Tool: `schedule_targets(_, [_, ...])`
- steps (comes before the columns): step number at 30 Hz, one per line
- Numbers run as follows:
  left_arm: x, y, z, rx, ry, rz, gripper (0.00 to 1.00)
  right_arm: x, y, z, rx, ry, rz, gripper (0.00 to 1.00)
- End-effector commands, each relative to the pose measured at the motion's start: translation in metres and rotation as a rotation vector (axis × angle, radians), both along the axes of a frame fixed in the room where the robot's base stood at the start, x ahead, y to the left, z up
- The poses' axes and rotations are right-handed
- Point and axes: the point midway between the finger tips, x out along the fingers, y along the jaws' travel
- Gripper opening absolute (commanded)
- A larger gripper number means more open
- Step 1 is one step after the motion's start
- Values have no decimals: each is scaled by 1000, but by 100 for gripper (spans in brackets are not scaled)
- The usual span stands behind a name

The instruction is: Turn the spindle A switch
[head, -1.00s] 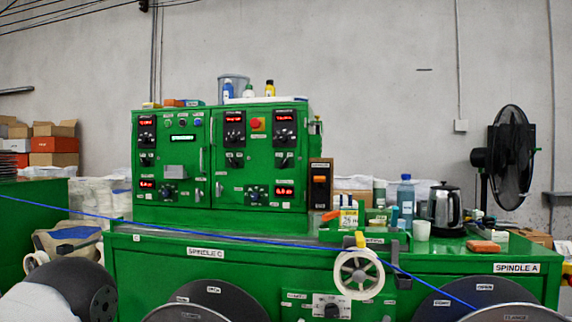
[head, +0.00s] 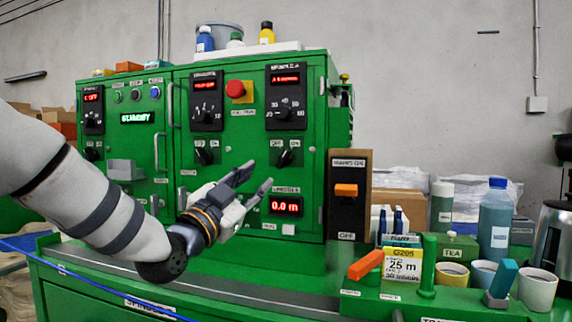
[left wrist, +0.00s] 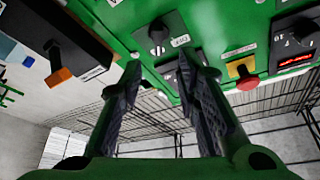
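The spindle A switch (head: 286,157) is a dark rotary knob with OFF and ON labels, below the right-hand dial (head: 286,110) on the green cabinet (head: 235,140). My left gripper (head: 259,176) is in front of the cabinet, below and left of this knob. Its two fingers are apart with nothing between them. In the left wrist view my left gripper (left wrist: 160,72) is also open, and the picture is roughly upside down. A knob that looks like the same switch (left wrist: 157,36) shows beyond the fingertips; contact is not visible. My right gripper is not in view.
A similar knob (head: 205,153) is to the left, with a red button (head: 236,89) above. An orange-handled mains switch (head: 346,190) stands right of the cabinet. Cups, a blue bottle (head: 496,220) and a green tray (head: 365,305) fill the bench's right side.

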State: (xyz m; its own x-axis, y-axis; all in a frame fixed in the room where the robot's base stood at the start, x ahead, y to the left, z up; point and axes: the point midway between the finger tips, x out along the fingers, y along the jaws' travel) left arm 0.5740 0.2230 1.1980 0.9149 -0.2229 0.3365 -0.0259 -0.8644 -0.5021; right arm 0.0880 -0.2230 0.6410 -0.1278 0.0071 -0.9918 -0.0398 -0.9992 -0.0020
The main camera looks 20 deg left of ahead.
Motion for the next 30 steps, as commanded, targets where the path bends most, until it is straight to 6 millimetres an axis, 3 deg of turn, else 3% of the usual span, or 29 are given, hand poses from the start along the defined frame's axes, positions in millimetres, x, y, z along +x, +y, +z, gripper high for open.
schedule_targets(6, [52, -13, 15, 0, 4, -1, 30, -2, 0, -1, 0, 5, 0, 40])
schedule_targets(12, [88, -22, 29, -1, 5, -1, 30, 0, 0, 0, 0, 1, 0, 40])
schedule_targets(18, [101, -25, 34, -2, 7, -1, 30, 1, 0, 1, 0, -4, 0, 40])
schedule_targets(25, [102, -25, 33, -2, 7, -1, 30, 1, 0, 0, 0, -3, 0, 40])
schedule_targets(29, [102, -25, 33, -2, 8, -2, 1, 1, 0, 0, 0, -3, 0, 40])
schedule_targets(30, [102, -26, 33, -1, 8, -2, 0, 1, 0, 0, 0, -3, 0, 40])
